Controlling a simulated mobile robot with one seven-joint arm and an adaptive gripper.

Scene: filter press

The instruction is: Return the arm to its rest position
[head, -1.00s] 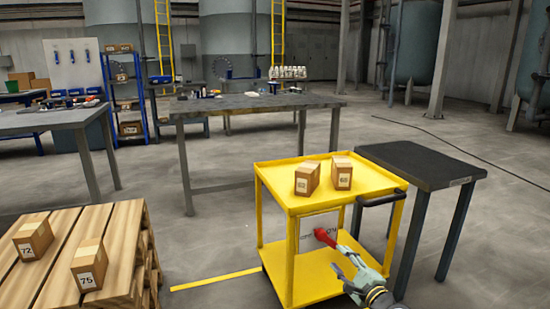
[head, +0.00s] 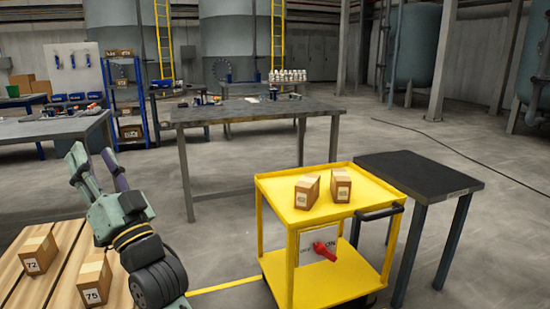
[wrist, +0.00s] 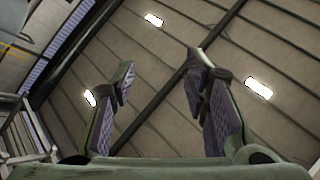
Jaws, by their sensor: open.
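My gripper (head: 92,165) is raised at the left in the head view, in front of the wooden pallet and the grey table behind it. Its two fingers point up and are apart, with nothing between them. In the wrist view my gripper (wrist: 160,75) is also open and empty, with the ceiling and its lights behind the fingers. The yellow cart (head: 277,187) stands right of the arm, well apart from it. A red handle (head: 325,250) sits on a white panel inside the cart, with "ON" partly readable beside it.
Two cartons (head: 307,191) stand on the cart's top. A dark side table (head: 420,175) is to its right. A wooden pallet (head: 63,228) with two numbered boxes (head: 38,250) lies close below my arm at left. A grey workbench (head: 260,108) stands behind; open floor lies between.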

